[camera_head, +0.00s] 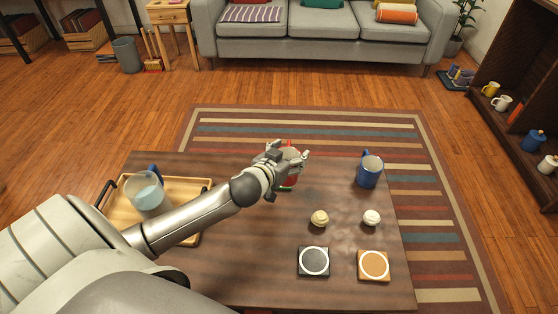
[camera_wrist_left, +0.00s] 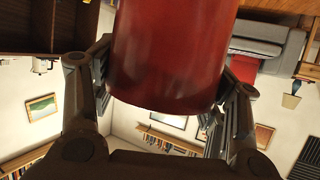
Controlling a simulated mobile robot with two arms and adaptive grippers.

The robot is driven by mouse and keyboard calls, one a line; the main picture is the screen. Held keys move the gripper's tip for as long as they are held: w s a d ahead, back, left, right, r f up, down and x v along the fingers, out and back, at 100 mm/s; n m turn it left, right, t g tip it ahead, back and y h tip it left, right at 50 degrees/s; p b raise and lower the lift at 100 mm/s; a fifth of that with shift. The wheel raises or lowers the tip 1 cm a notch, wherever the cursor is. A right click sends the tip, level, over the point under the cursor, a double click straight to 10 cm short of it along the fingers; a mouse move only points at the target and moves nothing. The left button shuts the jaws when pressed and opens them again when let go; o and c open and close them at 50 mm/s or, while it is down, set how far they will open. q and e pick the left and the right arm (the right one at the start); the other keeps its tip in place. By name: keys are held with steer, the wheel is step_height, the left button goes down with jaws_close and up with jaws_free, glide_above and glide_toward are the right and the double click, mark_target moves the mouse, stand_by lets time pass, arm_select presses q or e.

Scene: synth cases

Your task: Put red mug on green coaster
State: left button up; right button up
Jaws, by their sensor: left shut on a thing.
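The red mug (camera_head: 291,181) is at the far middle of the table, largely covered by my left gripper (camera_head: 288,160). In the left wrist view the red mug (camera_wrist_left: 172,55) fills the top middle, between the two fingers of my left gripper (camera_wrist_left: 165,95), which is shut on it. A small dark green edge, perhaps the green coaster (camera_head: 286,188), shows just below the mug in the head view. Most of it is hidden, and I cannot tell whether the mug touches it. My right gripper is not in view.
Two small round things (camera_head: 319,218) (camera_head: 371,217), a black coaster (camera_head: 314,274) and an orange coaster (camera_head: 374,277) are nearer. A wooden tray (camera_head: 190,187) with a jug (camera_head: 148,196) is at left, partly behind my arm.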

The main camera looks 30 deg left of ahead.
arm_select(q)
steer(key=w+a+f, duration=0.1)
steer(key=w+a+f+b, duration=0.1)
steer(key=w+a, duration=0.1)
steer(key=shift+w+a, duration=0.1)
steer(key=shift+a, duration=0.1)
steer(key=w+a+f+b, duration=0.1)
steer(key=f, duration=0.1)
steer(key=w+a+f+b, duration=0.1)
steer(key=f, duration=0.2)
steer(key=w+a+f+b, duration=0.1)
steer(key=f, duration=0.2)
steer(key=shift+b, duration=0.3)
steer(key=shift+f, duration=0.4)
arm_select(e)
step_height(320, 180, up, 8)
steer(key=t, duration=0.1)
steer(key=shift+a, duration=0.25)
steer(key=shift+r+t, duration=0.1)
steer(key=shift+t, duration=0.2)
arm_select(q)
steer(key=o, duration=1.2)
steer(key=shift+f, duration=0.1)
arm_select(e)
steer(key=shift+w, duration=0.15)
